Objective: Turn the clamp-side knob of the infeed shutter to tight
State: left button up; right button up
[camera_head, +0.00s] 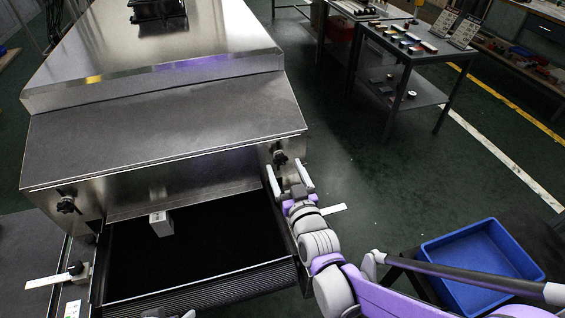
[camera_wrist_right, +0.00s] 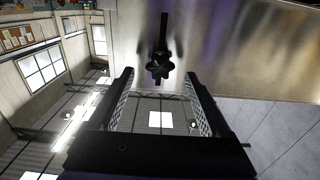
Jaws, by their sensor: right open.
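The infeed shutter (camera_head: 170,180) is a metal plate across the dryer mouth, with a black knob at each end. One knob (camera_head: 280,157) is at its right end and the other knob (camera_head: 67,205) at its left end. My right gripper (camera_head: 288,178) is open and empty just in front of the right-end knob. In the right wrist view that star-shaped knob (camera_wrist_right: 160,66) is centred beyond the open fingertips (camera_wrist_right: 162,80), apart from them, with a dark upright bar above it. Pale tips at the bottom edge of the head view may be my left gripper; their state is unclear.
A small white block (camera_head: 161,223) stands on the black belt (camera_head: 200,250). A bracket with a white strip (camera_head: 50,281) is at the belt's left side; another white strip (camera_head: 333,209) is at the right. A blue crate (camera_head: 478,262) stands at right. A parts table (camera_head: 405,60) is behind.

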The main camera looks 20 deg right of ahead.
aim_at(281, 161)
jog(key=shift+w, duration=1.5)
jog(key=shift+c, duration=0.3)
grip_shut()
